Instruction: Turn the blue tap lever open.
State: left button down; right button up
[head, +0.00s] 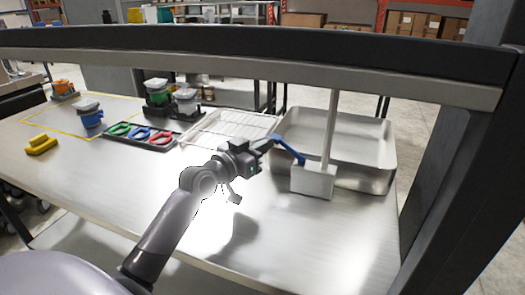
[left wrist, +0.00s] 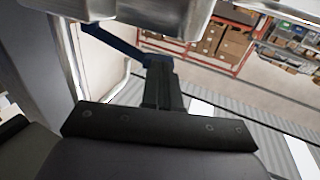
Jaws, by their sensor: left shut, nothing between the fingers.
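The blue tap lever (head: 289,150) slants up and left from a pale box-shaped tap base (head: 313,181) with an upright pipe (head: 331,125). My left gripper (head: 270,142) is shut and empty, its fingertips at the lever's upper, free end. In the left wrist view the blue lever (left wrist: 118,44) runs from the top left to the tips of my left fingers (left wrist: 160,85). The fingertips seem to touch or overlap it; I cannot tell whether they press on it. My right gripper is not in view.
A steel basin (head: 365,174) stands behind the tap, with a wire rack (head: 222,126) to its left. A black tray of coloured rings (head: 142,133), lidded jars and a yellow block (head: 42,144) are farther left. A thick beam (head: 200,55) crosses above the bench.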

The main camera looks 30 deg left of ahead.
aim_at(276, 135)
pick_arm(q)
jog(key=shift+w+a+b, duration=0.15)
jog(key=shift+w+b, duration=0.2)
jog(key=shift+w, duration=1)
jog(key=shift+w+a+b, duration=0.1)
jog(key=shift+w+b, duration=0.25)
jog(key=shift+w, duration=1)
jog(key=shift+w+d, duration=0.2)
jog(key=shift+w, duration=0.35)
jog(key=shift+w+d, duration=0.2)
jog(key=shift+w, duration=0.35)
jog(key=shift+h, duration=0.3)
